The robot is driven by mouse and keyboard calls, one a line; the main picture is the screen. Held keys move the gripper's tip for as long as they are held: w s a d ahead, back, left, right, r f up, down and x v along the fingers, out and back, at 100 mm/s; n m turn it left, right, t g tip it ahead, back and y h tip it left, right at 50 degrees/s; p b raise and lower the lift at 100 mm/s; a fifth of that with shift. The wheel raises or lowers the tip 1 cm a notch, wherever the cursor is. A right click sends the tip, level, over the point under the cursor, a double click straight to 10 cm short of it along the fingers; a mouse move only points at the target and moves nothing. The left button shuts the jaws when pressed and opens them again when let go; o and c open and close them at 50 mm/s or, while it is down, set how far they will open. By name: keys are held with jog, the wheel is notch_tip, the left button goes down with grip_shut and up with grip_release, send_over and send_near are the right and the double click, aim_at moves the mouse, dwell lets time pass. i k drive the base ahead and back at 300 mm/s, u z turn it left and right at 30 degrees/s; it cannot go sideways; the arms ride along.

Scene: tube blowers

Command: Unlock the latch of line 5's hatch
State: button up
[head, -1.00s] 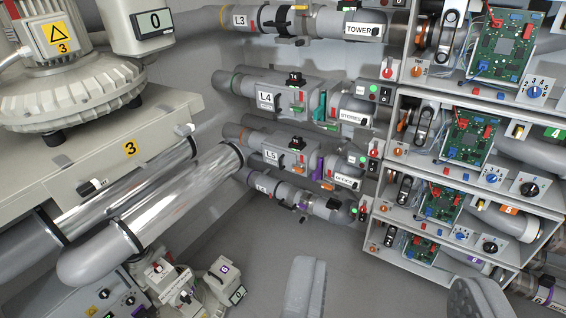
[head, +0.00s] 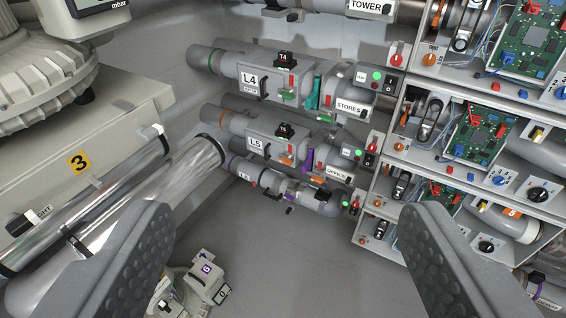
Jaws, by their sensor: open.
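Line 5's grey pipe (head: 228,120) runs along the back wall below line 4, with a grey hatch housing marked L5 (head: 258,143) in the middle of the view. A black T5 block (head: 286,130) sits on top of it. A small red part (head: 291,146) and an orange part (head: 287,160) show on its right side; which one is the latch, and its state, is too small to tell. My gripper (head: 284,212) is open and empty, its two fingers wide apart in the foreground, well short of the hatch and touching nothing.
Line 4 (head: 250,79) runs just above. The L6 pipe (head: 270,183) runs just below. Open shelves with circuit boards (head: 484,130) stand at the right. Shiny pipes (head: 185,175) and machine 3's base (head: 120,130) are at the left.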

aim_at(285, 160)
jog(key=u, duration=0.05)
jog(key=k, duration=1.1)
jog(key=z, duration=0.6)
jog(key=i, duration=1.3)
jog(key=u, duration=0.4)
jog(key=i, duration=1.2)
jog(key=u, duration=0.75)
jog(key=k, duration=0.55)
jog(key=u, duration=0.2)
